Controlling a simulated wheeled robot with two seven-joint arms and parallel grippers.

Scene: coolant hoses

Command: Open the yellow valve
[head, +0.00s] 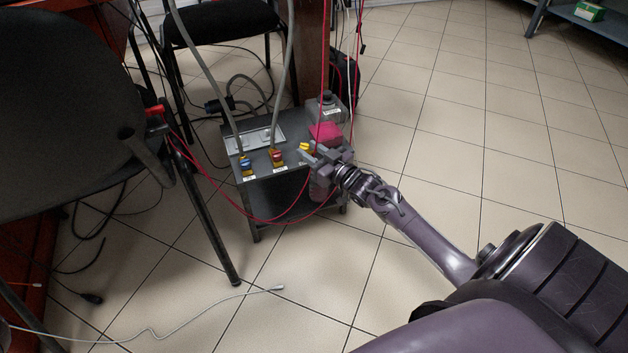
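The yellow valve (304,147) is a small yellow handle at the right end of the front row on a low grey unit (262,165). My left gripper is not in view.
A pink object (326,132) and a grey container (328,107) are on the unit behind my gripper. Thin red cables hang close by. A black chair (70,130) stands at left. A white cable (200,317) lies on the floor. The tiled floor at right is clear.

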